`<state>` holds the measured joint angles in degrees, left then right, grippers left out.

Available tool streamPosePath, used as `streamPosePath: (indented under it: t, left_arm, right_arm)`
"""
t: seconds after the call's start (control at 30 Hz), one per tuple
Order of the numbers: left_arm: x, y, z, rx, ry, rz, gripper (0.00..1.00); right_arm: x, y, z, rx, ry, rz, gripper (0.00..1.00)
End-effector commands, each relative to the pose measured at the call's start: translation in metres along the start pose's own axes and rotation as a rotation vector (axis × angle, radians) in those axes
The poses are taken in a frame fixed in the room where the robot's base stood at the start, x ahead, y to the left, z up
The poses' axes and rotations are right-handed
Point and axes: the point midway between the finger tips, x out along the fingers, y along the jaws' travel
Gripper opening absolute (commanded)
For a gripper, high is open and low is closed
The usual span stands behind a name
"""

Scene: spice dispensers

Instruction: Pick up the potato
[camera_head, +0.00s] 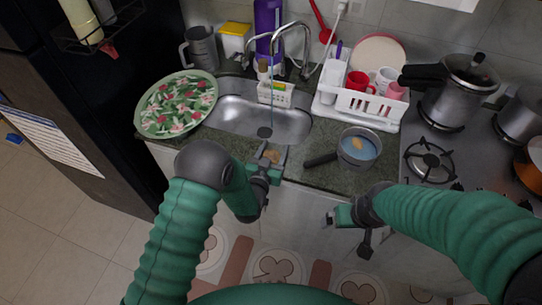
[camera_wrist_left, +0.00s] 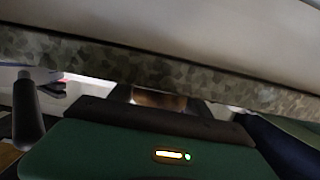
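A small brown potato (camera_head: 271,156) lies at the front edge of the counter, just before the sink. It shows partly in the left wrist view (camera_wrist_left: 160,98), beyond the gripper body, its top cut off by the counter edge. My left gripper (camera_head: 270,154) is at the counter edge with its fingers spread apart, one on each side of the potato. Whether they touch it I cannot tell. Another tan piece (camera_head: 357,144) is in the pot (camera_head: 345,160) with blue-grey liquid. My right gripper (camera_head: 333,217) is low in front of the cabinet, apart from the counter; its fingers are too small to read.
The sink (camera_head: 290,125) has its tap running behind the potato. A floral plate (camera_head: 178,104) stands at left, a white dish rack (camera_head: 365,105) behind the pot, and a stove (camera_head: 450,150) at right. The granite counter edge (camera_wrist_left: 230,85) crosses close before the left wrist camera.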

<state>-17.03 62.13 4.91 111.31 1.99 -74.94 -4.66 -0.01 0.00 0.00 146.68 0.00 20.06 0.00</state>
Motion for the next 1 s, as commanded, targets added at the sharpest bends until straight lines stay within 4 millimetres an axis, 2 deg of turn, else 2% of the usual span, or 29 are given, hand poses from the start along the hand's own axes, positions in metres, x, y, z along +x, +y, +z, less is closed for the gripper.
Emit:
streamPosePath:
  t: [0.03, 0.3, 0.63, 0.87, 0.9, 1.0]
  left_arm:
    - [0.000, -0.001, 0.000, 0.000, 0.000, 0.000, 0.48]
    - [-0.001, -0.003, 0.001, -0.002, 0.000, -0.001, 0.13]
    - [-0.001, -0.001, -0.004, -0.001, 0.000, -0.001, 0.13]
    - [-0.005, -0.001, -0.029, -0.001, 0.004, -0.001, 0.13]
    - [-0.006, -0.001, -0.036, -0.001, 0.004, -0.001, 0.13]
    - [-0.025, -0.007, -0.032, 0.000, -0.002, -0.002, 0.13]
  right_arm:
    - [0.000, 0.000, 0.000, 0.000, 0.000, 0.000, 1.00]
    - [0.000, 0.000, 0.000, 0.000, 0.000, 0.000, 1.00]
    - [0.001, 0.000, 0.000, 0.000, 0.000, 0.000, 1.00]
    - [0.004, 0.000, 0.001, 0.000, 0.000, 0.000, 1.00]
    - [0.005, 0.000, 0.001, 0.000, 0.000, 0.000, 1.00]
    - [0.008, 0.000, 0.002, 0.000, 0.000, 0.000, 1.00]
